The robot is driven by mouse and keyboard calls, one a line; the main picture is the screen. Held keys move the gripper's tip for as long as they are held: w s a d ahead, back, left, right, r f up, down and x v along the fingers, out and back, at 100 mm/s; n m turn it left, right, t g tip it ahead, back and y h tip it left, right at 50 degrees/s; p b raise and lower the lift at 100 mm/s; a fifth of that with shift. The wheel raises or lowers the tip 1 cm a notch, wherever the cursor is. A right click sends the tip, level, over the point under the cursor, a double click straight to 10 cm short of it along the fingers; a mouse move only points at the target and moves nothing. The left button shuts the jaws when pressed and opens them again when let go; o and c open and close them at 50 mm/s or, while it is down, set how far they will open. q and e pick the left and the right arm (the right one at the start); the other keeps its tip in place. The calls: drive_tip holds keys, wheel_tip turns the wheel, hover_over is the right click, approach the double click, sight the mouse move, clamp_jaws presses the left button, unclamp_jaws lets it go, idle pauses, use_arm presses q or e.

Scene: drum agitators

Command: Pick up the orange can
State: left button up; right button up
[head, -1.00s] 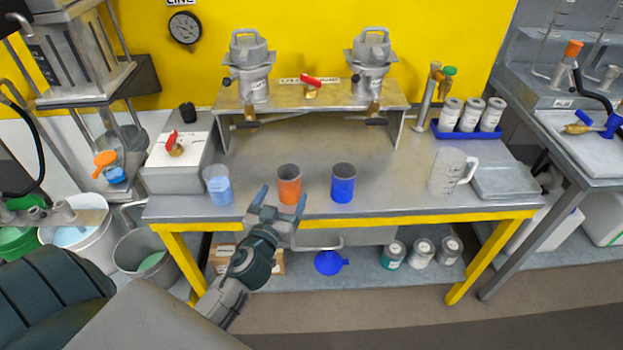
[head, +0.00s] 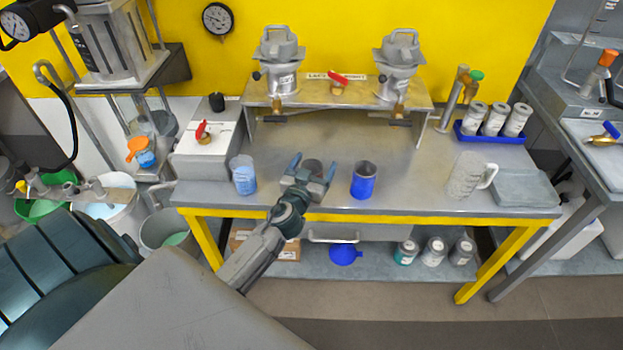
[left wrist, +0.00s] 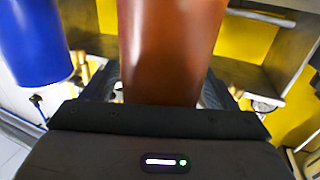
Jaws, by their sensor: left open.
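The orange can stands on the steel bench (head: 420,190). In the head view my left gripper (head: 313,167) covers most of it, and only its dark open top shows between the fingers. In the left wrist view the orange can (left wrist: 170,50) fills the middle, close up and between the jaws. My left gripper is open around the can. I cannot tell whether a finger touches it. My right gripper is not in view.
A blue can (head: 364,182) stands close to the right of the gripper. A light-blue cup (head: 243,176) is to the left. A speckled white jug (head: 466,178) and a grey tray (head: 523,188) are further right. A raised shelf with two metal vessels (head: 281,62) stands behind.

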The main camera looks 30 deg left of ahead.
use_arm(q)
drive_tip(key=c, duration=1.1)
drive_tip(key=shift+o, duration=0.2)
